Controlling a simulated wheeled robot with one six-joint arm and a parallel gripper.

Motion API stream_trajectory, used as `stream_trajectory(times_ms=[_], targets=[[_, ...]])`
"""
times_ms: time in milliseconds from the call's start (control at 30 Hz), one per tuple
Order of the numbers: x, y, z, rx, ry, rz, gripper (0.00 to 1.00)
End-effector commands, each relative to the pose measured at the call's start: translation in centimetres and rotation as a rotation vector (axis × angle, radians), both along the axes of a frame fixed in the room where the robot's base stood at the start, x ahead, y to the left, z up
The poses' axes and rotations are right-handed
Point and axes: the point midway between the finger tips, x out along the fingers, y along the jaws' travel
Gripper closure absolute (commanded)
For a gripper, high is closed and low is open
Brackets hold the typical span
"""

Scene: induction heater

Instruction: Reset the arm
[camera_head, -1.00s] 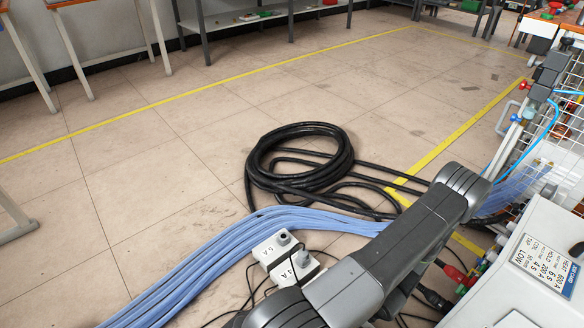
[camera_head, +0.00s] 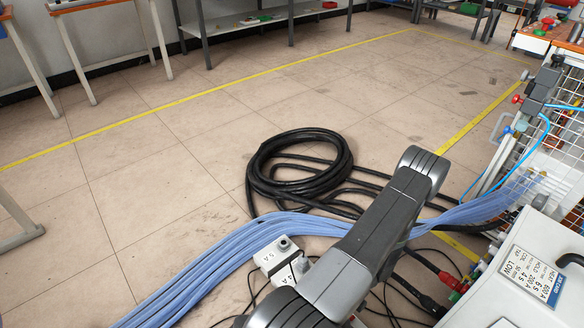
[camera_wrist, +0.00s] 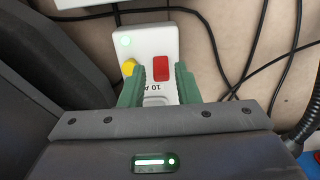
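My gripper (camera_wrist: 164,72) shows in the wrist view with its two green fingers apart. I see nothing held between them. A white box (camera_wrist: 152,42) with a red button, a yellow button and a "10 A" label lies beyond the fingers. I cannot tell whether the fingers touch it. My grey arm crosses the lower middle of the head view, and the gripper is not visible there.
A black cable coil (camera_head: 300,165) and blue cables (camera_head: 215,262) lie on the floor. A white box (camera_head: 273,254) stands beside my arm. A labelled machine (camera_head: 515,306) and wire mesh (camera_head: 567,150) are at right.

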Motion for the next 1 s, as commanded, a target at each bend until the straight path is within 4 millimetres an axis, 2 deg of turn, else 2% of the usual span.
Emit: stream_trajectory(times_ms=[33, 233, 767, 1000], targets=[[0.0, 0.0, 1.2, 0.0, 0.0, 0.0, 0.71], [0.0, 0.0, 2.9, 0.001, -0.001, 0.0, 0.71], [0.0, 0.0, 3.4, 0.001, -0.002, 0.001, 0.71], [0.7, 0.0, 5.0, -0.001, -0.023, 0.017, 0.71]])
